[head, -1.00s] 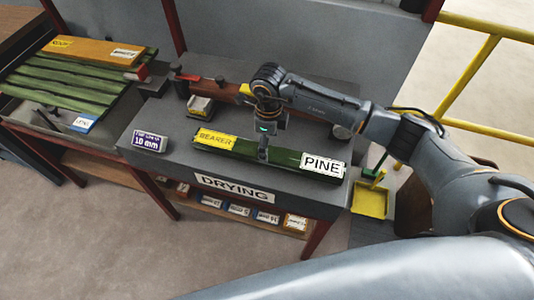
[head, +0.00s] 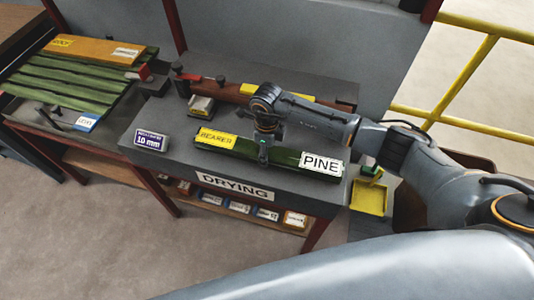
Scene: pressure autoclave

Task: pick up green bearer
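The green bearer (head: 285,157) lies flat along the front of the grey drying table (head: 160,165). It is a long dark green beam with a yellow BEARER label (head: 216,140) at its left end and a white PINE label (head: 321,165) at its right end. My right gripper (head: 264,156) points down at the middle of the bearer, with its fingertips at the beam. The fingers are small and partly merge with the beam, so I cannot tell whether they are closed on it. My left gripper is not in view.
A reddish-brown beam (head: 228,93) lies behind the bearer. A 10 mm sign (head: 150,142) stands at the table's left. Green boards (head: 60,87) under an orange plank (head: 92,50) lie on the left table. A yellow tray (head: 369,199) is at the right, near a yellow railing (head: 480,70).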

